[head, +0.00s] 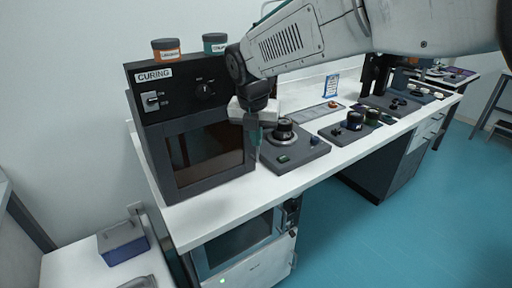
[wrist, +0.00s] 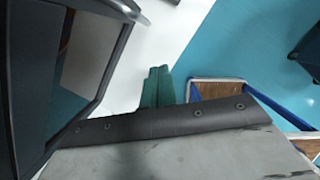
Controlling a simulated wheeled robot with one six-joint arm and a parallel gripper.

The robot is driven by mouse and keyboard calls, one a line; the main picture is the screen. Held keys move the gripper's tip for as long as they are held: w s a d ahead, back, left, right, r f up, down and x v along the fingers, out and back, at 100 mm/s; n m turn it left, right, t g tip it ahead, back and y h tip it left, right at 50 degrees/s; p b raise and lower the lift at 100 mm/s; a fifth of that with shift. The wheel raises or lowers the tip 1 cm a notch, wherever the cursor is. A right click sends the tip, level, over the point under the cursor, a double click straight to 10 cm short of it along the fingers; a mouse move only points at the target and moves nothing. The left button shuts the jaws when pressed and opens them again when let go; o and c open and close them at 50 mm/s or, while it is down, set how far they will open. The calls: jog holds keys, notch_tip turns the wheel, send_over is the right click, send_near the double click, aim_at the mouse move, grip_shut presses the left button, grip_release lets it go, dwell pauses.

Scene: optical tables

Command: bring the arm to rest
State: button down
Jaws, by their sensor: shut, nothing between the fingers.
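My gripper (head: 257,136) points down in front of the right edge of the curing oven's dark door, above the white table top. Its green fingers are together and empty; they also show closed in the wrist view (wrist: 157,87). My arm reaches in from the upper right across the head view. The curing oven (head: 205,140) is a black box with a dark window and a CURING label. In the wrist view its dark frame seems to fill the left edge. Whether the fingers touch anything below is not shown.
An orange-labelled jar (head: 166,49) and a green-labelled jar (head: 215,43) stand on the oven. A dark device with a round platform (head: 285,134) stands right of my gripper. The blue floor (head: 400,225) in front is clear.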

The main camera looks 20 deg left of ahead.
jog(key=shift+v, duration=1.95)
